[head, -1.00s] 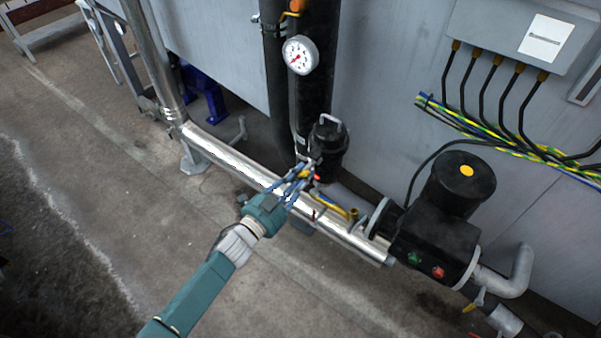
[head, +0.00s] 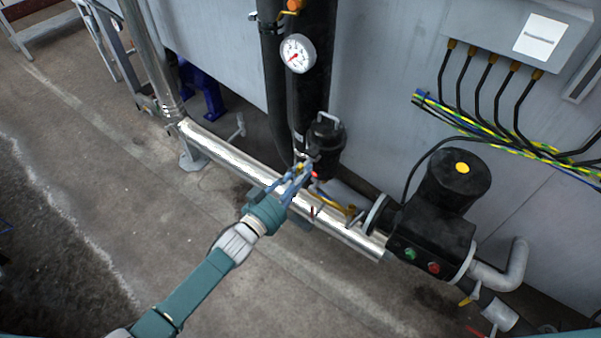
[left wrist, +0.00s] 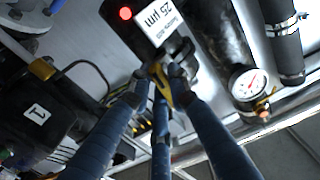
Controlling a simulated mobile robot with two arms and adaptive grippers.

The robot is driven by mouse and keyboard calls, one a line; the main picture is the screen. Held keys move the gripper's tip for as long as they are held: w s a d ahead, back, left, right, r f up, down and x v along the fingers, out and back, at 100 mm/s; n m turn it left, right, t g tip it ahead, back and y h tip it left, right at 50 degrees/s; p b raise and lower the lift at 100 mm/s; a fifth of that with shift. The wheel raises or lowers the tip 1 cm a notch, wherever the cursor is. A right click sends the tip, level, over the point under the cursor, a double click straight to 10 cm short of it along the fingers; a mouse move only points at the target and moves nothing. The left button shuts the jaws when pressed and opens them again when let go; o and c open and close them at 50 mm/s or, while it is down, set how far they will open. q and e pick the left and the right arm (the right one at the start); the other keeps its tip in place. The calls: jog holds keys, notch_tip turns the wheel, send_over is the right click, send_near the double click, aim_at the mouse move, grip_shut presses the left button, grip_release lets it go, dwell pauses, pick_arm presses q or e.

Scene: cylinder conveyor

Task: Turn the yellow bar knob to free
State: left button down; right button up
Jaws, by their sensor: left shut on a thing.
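The yellow bar knob (left wrist: 164,84) shows in the left wrist view between the fingertips of my left gripper (left wrist: 160,76). The blue fingers are shut on it, and they cover part of it. In the head view my left gripper (head: 299,172) is at the foot of the black canister (head: 326,145), above the shiny pipe; the knob is mostly hidden there. A dark housing with a red light (left wrist: 125,13) and a white "25 µm" label (left wrist: 157,20) is right beside the knob. My right gripper is not in view.
A shiny horizontal pipe (head: 232,158) runs below my left gripper. A black motor unit (head: 432,236) with green and red buttons stands to the right. A pressure gauge (head: 298,54) is above on dark pipes. The floor in front is open.

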pick_arm(q)
jog(key=shift+f, duration=0.15)
dwell(0.3)
jog(key=c, duration=1.6)
grip_release()
jog(key=v, duration=1.2)
